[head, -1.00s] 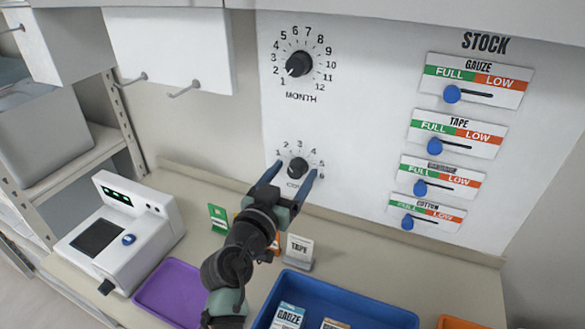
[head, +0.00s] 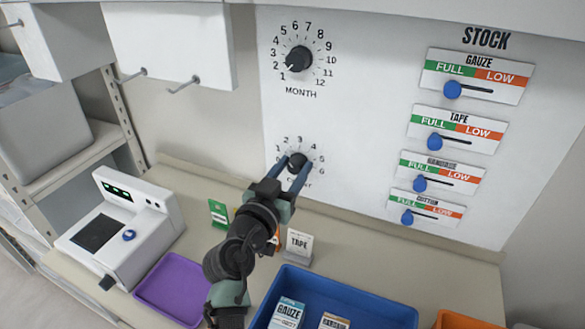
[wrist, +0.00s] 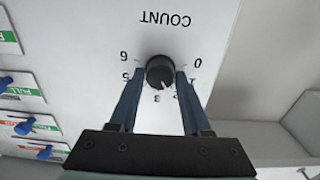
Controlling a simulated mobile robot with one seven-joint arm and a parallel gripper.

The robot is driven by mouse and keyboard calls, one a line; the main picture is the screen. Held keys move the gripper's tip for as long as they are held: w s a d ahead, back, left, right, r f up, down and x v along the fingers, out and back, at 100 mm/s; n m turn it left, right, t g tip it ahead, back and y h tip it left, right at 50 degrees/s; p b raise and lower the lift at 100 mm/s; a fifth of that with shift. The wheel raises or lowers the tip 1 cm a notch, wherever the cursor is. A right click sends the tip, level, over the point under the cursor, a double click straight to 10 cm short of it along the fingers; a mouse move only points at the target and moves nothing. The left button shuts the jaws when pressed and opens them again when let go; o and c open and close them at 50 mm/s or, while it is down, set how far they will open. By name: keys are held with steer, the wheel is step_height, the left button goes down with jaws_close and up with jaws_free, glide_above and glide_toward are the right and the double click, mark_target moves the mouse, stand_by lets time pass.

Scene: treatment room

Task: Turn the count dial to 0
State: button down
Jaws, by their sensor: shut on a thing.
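The count dial (head: 298,160) is a black round knob low on the white wall panel, with numbers around it. In the wrist view the knob (wrist: 160,71) appears upside down under the word COUNT, between the 0 and the 6. A small pale mark on the knob points toward the 2–3 side; its exact reading is hard to tell. My gripper (head: 294,164) reaches up to the panel with one blue finger on each side of the knob. In the wrist view my gripper (wrist: 160,77) is shut on the knob. The fingers hide some of the numbers.
The month dial (head: 299,59) is above. Stock sliders with blue knobs (head: 452,90) are at right. Below on the counter are a tape card (head: 298,247), a blue tray (head: 352,286), a purple tray (head: 165,290) and a white device (head: 150,225).

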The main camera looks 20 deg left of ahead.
steer(key=shift+n, duration=0.3)
steer(key=n+b, duration=0.1)
steer(key=n, duration=0.1)
steer(key=shift+n, duration=0.4)
steer(key=n, duration=0.3)
steer(key=shift+a+f+n, duration=0.1)
steer(key=shift+n, duration=0.2)
steer(key=n, duration=0.3)
steer(key=shift+n+p, duration=0.3)
steer(key=shift+n, duration=1.6)
steer(key=shift+f, duration=0.1)
steer(key=shift+c, duration=1.8)
jaws_free()
steer(key=shift+a, duration=0.1)
